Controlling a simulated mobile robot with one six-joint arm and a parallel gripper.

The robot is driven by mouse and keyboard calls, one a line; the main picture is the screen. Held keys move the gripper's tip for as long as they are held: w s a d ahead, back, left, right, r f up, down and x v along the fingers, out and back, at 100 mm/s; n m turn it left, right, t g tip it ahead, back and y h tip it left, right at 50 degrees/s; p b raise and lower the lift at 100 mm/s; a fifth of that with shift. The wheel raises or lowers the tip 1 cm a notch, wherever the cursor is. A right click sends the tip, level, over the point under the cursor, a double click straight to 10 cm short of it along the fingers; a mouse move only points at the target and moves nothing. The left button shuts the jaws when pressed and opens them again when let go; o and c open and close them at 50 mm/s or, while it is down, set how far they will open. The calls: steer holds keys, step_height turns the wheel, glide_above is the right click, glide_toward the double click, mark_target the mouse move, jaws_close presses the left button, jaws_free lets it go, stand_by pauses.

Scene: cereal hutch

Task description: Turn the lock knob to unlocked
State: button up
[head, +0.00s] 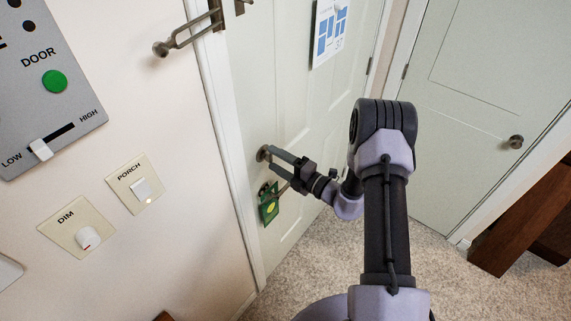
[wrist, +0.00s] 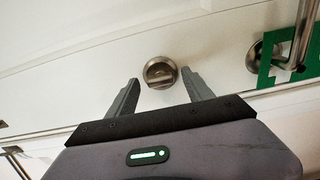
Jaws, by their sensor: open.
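The lock knob (wrist: 160,72) is a round, dull metal thumb-turn on the pale door. Its raised bar looks roughly level in the wrist view, tilted slightly. In the head view the knob (head: 262,153) sits near the door's left edge, partly hidden by my gripper. My gripper (head: 271,158) is open, with its fingertips close to the knob. In the wrist view the fingers stand on the left and right of the knob, with gaps on both sides. I cannot tell any lock marking.
A door handle (wrist: 262,52) with a green tag (head: 269,207) hangs just below the knob in the head view. A metal swing-bar latch (head: 185,38) is higher up. A switch panel (head: 50,85) and the porch switch (head: 141,188) are on the left wall.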

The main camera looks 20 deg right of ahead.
steer(key=v, duration=1.7)
steer(key=shift+p, duration=0.35)
steer(key=shift+r, duration=0.1)
steer(key=s+a+r+n+g+y+b, duration=0.3)
steer(key=a+r+n+g+b, duration=0.25)
steer(key=a+n+g, duration=0.65)
steer(key=s+a+r+n+g+h+b, duration=0.2)
steer(key=s+a+n+h+b, duration=0.3)
steer(key=s+n, duration=0.65)
steer(key=s+n+t+h+b, duration=0.1)
steer(key=n+h, duration=0.1)
steer(key=n, duration=0.4)
steer(key=s+d+r+n+t+h+b, duration=0.1)
steer(key=s+n+t+h+b, duration=0.1)
steer(key=n, duration=0.5)
steer(key=s+d+r+n+t+h+b, duration=0.1)
steer(key=n+t+h, duration=0.1)
steer(key=n, duration=0.4)
steer(key=shift+s+d+r+h, duration=0.1)
steer(key=shift+s+r+h, duration=0.05)
steer(key=shift+s+h, duration=0.15)
